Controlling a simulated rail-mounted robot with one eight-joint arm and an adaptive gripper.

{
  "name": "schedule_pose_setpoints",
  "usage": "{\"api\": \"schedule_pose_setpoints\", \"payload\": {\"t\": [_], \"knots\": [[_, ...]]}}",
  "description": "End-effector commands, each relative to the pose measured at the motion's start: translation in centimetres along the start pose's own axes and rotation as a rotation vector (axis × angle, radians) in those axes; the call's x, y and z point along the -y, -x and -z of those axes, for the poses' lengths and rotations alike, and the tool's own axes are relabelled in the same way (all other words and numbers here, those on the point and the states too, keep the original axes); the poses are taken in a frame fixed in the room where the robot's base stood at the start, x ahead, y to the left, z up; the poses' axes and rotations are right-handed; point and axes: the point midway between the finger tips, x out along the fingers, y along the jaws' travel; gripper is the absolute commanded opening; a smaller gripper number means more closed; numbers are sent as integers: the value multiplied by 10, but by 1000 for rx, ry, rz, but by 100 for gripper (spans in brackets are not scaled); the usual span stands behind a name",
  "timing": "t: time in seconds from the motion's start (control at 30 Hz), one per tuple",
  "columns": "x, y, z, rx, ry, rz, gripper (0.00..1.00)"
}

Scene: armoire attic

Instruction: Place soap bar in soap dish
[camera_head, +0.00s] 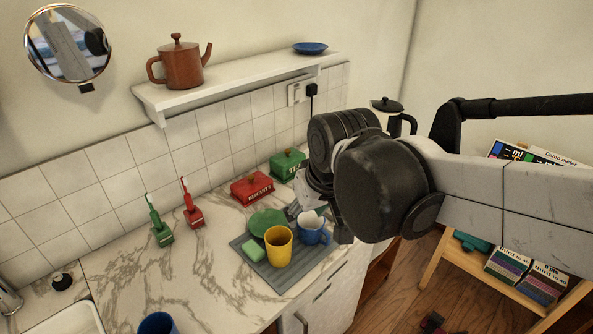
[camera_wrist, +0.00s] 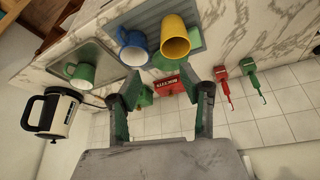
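A small pale green block (camera_head: 254,252), which looks like the soap bar, lies on the left part of the grey ribbed mat (camera_head: 297,278), beside the yellow cup. I cannot pick out the soap dish with certainty; a round green dish (camera_head: 267,222) lies behind the yellow cup, and part of it shows in the wrist view (camera_wrist: 164,63). My gripper (camera_wrist: 176,75) is open with nothing between its fingers. It is above the counter, apart from the block. In the head view, my arm and wrist hide most of it.
A yellow cup (camera_head: 278,247) and blue mug (camera_head: 313,228) stand on the mat. A shelf holds a teapot (camera_head: 183,66). A kettle (camera_wrist: 53,112) stands farther along. The left-middle counter is clear.

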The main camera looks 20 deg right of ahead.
Motion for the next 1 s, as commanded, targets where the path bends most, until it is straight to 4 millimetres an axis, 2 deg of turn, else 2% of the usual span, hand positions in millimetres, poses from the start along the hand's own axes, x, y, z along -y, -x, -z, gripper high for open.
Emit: {"api": "schedule_pose_setpoints", "payload": {"t": [0.03,0.2,0.4,0.6,1.0], "knots": [[-5,7,-10,-20,-23,-9,40],[-20,24,-38,-95,-96,-40,40],[-31,35,-64,-164,-161,-68,40],[-34,38,-73,-194,-187,-79,41],[-35,39,-73,-195,-188,-79,41]]}}
